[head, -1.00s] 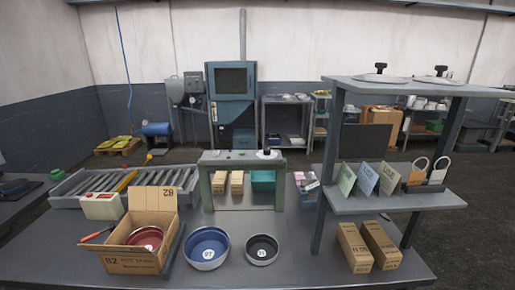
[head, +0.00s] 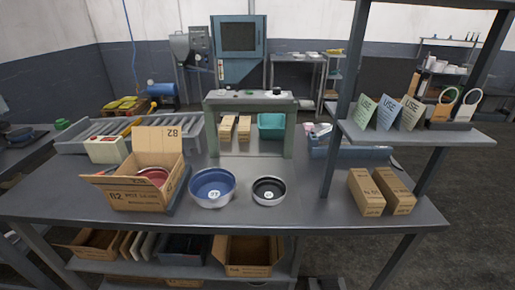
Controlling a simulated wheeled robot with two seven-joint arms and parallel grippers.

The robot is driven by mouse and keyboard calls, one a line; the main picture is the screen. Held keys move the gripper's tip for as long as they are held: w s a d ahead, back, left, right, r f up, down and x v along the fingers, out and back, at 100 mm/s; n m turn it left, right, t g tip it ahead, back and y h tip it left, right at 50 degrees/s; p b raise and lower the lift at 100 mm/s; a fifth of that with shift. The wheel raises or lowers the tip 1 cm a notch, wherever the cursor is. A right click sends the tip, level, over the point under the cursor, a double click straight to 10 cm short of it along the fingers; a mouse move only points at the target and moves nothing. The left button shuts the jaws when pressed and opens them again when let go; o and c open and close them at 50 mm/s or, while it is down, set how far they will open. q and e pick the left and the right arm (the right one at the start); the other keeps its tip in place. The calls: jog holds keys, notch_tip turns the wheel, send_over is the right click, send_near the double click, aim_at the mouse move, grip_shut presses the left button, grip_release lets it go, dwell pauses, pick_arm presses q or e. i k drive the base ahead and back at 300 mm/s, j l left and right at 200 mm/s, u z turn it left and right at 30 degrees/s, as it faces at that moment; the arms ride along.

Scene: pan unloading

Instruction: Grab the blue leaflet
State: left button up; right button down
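The blue leaflet (head: 388,112) stands tilted on the upper shelf (head: 415,138) at the right. It is between a green leaflet (head: 364,110) on its left and a beige leaflet (head: 411,115) on its right. Each has "USE" printed near its top. Neither of my grippers shows in the head view.
Right of the leaflets, two tags with ring handles (head: 449,106) stand in a dark holder. A shelf post (head: 345,100) rises left of the leaflets. Two cartons (head: 381,191) lie below the shelf. An open box (head: 140,185), a blue pan (head: 212,188) and a dark pan (head: 269,190) stand on the table.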

aim_at(389, 112)
jog(key=l, duration=0.55)
jog(key=k+l+u, duration=0.15)
jog(key=l, duration=0.95)
jog(key=k+l+u, duration=0.15)
jog(key=l, duration=0.35)
